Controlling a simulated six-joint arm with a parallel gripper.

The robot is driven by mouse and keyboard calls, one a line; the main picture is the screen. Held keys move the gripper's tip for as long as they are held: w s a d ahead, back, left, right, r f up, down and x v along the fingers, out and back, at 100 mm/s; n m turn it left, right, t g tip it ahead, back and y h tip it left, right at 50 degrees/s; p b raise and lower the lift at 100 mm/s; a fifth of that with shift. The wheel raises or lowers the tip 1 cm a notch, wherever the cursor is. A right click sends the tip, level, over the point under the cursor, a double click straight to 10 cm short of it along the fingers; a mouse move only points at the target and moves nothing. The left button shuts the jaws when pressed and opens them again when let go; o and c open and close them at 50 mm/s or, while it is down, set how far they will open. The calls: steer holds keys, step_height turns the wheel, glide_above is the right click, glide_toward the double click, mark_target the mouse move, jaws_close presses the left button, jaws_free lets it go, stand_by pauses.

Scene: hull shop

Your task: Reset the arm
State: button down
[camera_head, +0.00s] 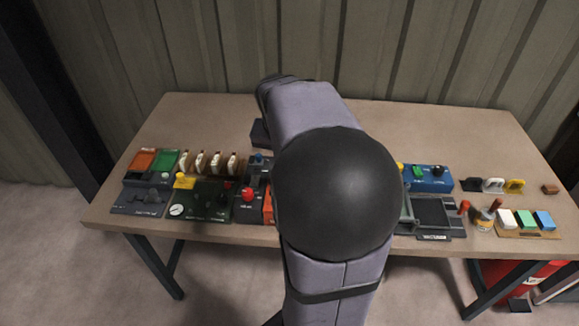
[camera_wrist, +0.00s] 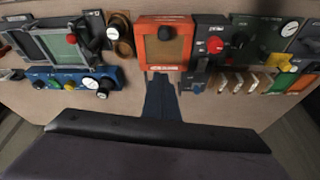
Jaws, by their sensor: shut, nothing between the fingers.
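My gripper (camera_wrist: 162,76) shows in the wrist view as a narrow dark blue-grey piece reaching out over the bench, its fingers together with nothing seen between them. In the head view a small dark part of it (camera_head: 259,133) shows left of my forearm, behind the row of panels. The rest of it is hidden by my arm, whose large black joint fills the middle of that view. In the wrist view my gripper's tip appears just behind the orange-framed box (camera_wrist: 165,45); I cannot tell its height above the bench.
The bench (camera_head: 420,115) carries several panels along its front: a gauge panel (camera_head: 205,207), a red button box (camera_head: 247,207) and a blue knob box (camera_head: 430,183). Coloured blocks (camera_head: 526,219) lie at the right. The back strip is mostly clear; a ribbed wall (camera_head: 230,45) stands behind.

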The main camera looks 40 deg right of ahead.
steer(key=s+a+f+n+g+y, duration=0.1)
steer(key=s+a+f+n+y, duration=0.1)
steer(key=s+a+f+n, duration=0.6)
steer(key=s+a+f+n+g+y, duration=0.1)
steer(key=a+f, duration=0.1)
steer(key=a, duration=0.5)
steer(key=s+a+f+n, duration=0.1)
steer(key=a+f+n, duration=0.1)
steer(key=a, duration=0.6)
step_height(320, 180, down, 35)
steer(key=b, duration=3.5)
steer(key=shift+s+d, duration=0.2)
steer(key=shift+d, duration=0.05)
